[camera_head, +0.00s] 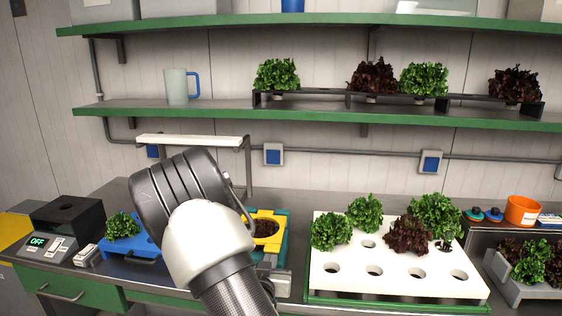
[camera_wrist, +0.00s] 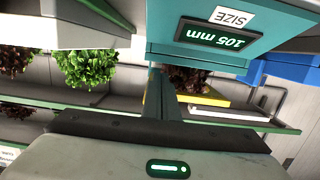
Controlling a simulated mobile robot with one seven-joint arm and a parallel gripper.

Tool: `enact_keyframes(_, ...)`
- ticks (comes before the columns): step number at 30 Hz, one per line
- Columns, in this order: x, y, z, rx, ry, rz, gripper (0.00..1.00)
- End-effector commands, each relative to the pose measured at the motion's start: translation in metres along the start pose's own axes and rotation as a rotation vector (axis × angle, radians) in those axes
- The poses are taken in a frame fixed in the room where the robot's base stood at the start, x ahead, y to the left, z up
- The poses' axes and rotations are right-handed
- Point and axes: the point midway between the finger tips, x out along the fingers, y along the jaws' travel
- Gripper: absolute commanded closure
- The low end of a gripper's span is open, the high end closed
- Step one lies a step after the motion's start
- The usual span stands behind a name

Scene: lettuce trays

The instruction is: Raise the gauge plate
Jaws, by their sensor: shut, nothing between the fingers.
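A teal gauge unit (camera_head: 283,240) stands on the bench in the head view, partly behind my arm. A yellow plate (camera_head: 268,215) with a round opening sits at its top, with dark leaves showing in the opening. In the wrist view the teal housing (camera_wrist: 205,50) is close and upside down, with a display reading 105 mm and a SIZE label. My gripper (camera_wrist: 160,78) is shut and empty, its fingertips close to the housing's edge; I cannot tell whether they touch. My arm hides the gripper in the head view.
A white tray (camera_head: 333,287) with holes and several lettuces stands right of the unit. A blue tray (camera_head: 118,250) with a lettuce and a scale (camera_head: 50,242) reading OFF are at left. A white lamp bar (camera_head: 190,140) rises behind my arm. Green-edged shelves (camera_head: 300,120) run above.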

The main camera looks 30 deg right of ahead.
Motion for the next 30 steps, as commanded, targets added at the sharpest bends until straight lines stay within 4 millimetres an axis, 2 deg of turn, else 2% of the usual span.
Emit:
enact_keyframes(1, -0.004, -0.001, -0.017, 0.000, 0.000, -0.001, 1.00)
enact_keyframes(12, -0.009, 0.000, -0.063, 0.001, 0.000, 0.000, 1.00)
enact_keyframes(30, 0.011, 0.000, -0.138, 0.001, 0.001, 0.000, 1.00)
